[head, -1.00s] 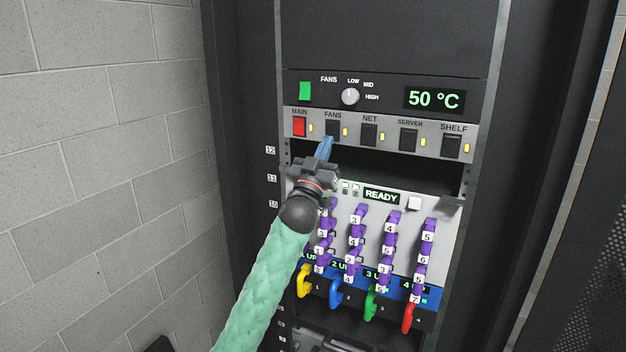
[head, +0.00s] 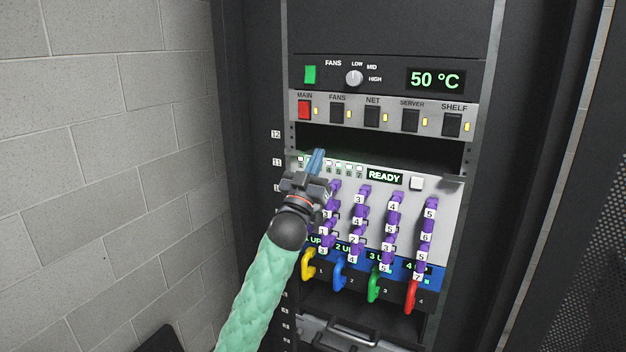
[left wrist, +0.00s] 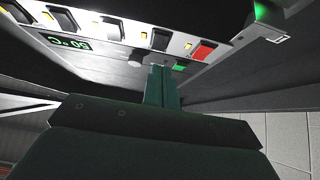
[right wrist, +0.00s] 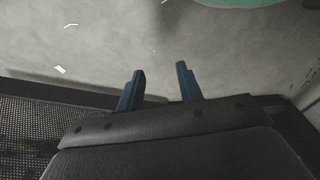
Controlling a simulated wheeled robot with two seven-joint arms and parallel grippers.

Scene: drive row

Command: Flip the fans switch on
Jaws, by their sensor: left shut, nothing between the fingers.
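The black FANS switch (head: 337,113) sits on the light grey switch strip (head: 390,126), just right of the red MAIN switch (head: 304,109). A small yellow light shows beside it. I cannot tell for sure which way its rocker is tilted. My left gripper (head: 316,158) is shut and empty, below the strip and apart from the switch, near the dark slot. In the left wrist view, the FANS switch also shows (left wrist: 160,40) beyond the shut fingers (left wrist: 162,75). My right gripper (right wrist: 160,72) is open and empty over the floor, away from the rack.
Above the strip is a panel with a green indicator (head: 310,75), a fan knob (head: 354,78) and a 50 °C display (head: 435,80). Below are a READY panel (head: 384,177), purple numbered plugs and coloured cables. A block wall (head: 100,150) stands left.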

